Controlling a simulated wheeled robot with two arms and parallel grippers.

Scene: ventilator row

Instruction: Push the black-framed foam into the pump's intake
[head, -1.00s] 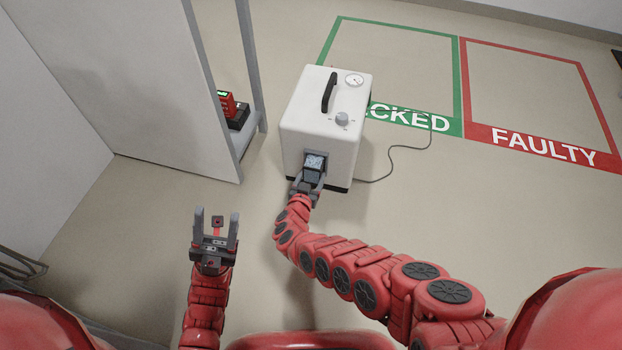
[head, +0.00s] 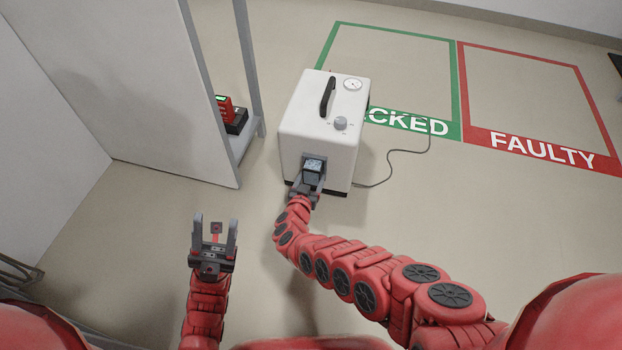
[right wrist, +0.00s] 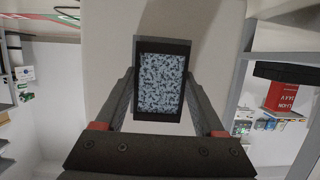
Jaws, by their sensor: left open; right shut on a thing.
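The pump (head: 322,125) is a white box with a black handle, a gauge and a knob on top, standing on the floor. The black-framed foam (right wrist: 160,82), speckled grey-blue in a dark frame, is between the fingers of my right gripper (head: 306,186), which is shut on it. In the head view the foam (head: 314,165) is at the lower front of the pump. The intake is hidden behind the foam, and I cannot tell how far in the foam is. My left gripper (head: 215,240) is open and empty, over the floor to the left of the pump.
A green-outlined floor zone (head: 385,124) lies behind the pump, with a red FAULTY zone (head: 541,149) to its right. A cable (head: 392,165) runs from the pump across the floor. A shelf unit (head: 245,150) with a red device (head: 226,108) stands left.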

